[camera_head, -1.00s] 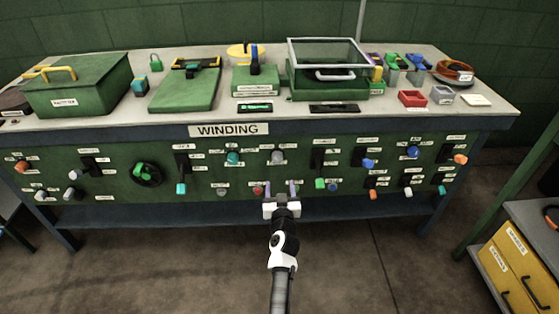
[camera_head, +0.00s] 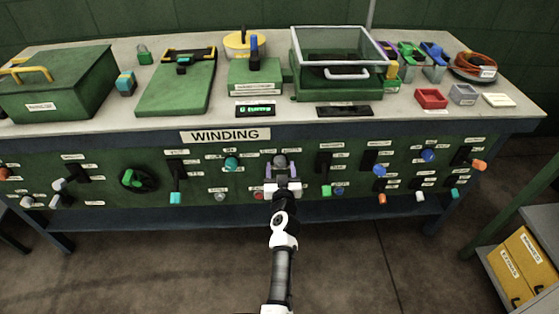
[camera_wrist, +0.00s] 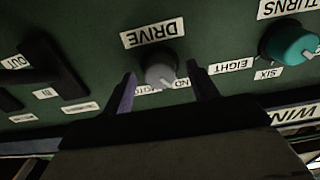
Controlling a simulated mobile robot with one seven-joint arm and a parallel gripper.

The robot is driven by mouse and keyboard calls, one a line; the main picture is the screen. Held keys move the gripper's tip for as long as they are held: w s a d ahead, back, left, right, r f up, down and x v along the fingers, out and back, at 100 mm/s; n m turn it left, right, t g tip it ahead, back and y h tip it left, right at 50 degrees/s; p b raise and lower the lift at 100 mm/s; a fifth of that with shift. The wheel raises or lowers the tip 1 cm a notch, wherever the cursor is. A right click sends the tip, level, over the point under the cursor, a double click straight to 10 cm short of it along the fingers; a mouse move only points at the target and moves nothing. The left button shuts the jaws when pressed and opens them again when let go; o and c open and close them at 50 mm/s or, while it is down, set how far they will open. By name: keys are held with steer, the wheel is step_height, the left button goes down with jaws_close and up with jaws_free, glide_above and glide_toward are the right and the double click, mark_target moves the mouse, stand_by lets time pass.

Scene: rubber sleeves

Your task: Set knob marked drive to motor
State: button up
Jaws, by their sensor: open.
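The drive knob (camera_wrist: 160,74) is grey and round with a light pointer bar. It sits under the upside-down DRIVE label (camera_wrist: 152,33) in the wrist view, and its pointer aims to the lower right. A partly hidden label (camera_wrist: 135,91) beside it shows letters like "MOTO". In the head view the knob (camera_head: 279,161) is just above my gripper (camera_head: 283,182). My gripper (camera_wrist: 160,92) is open, with one finger on each side of the knob in the wrist view. I cannot tell whether they touch it.
A teal turns knob (camera_wrist: 290,42) is close to the right in the wrist view; it shows left of the drive knob (camera_head: 232,163) in the head view. A black lever (camera_head: 325,170) stands to the right. The WINDING bench top (camera_head: 420,118) overhangs the panel.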

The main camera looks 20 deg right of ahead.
steer(key=shift+w+d, duration=0.1)
steer(key=shift+w, duration=0.2)
steer(key=c, duration=1)
steer(key=shift+m, duration=0.4)
steer(key=m, duration=0.5)
steer(key=shift+r+m, duration=0.1)
steer(key=shift+m, duration=0.3)
steer(key=m, duration=0.3)
steer(key=shift+m, duration=2.1)
steer(key=shift+r, duration=0.1)
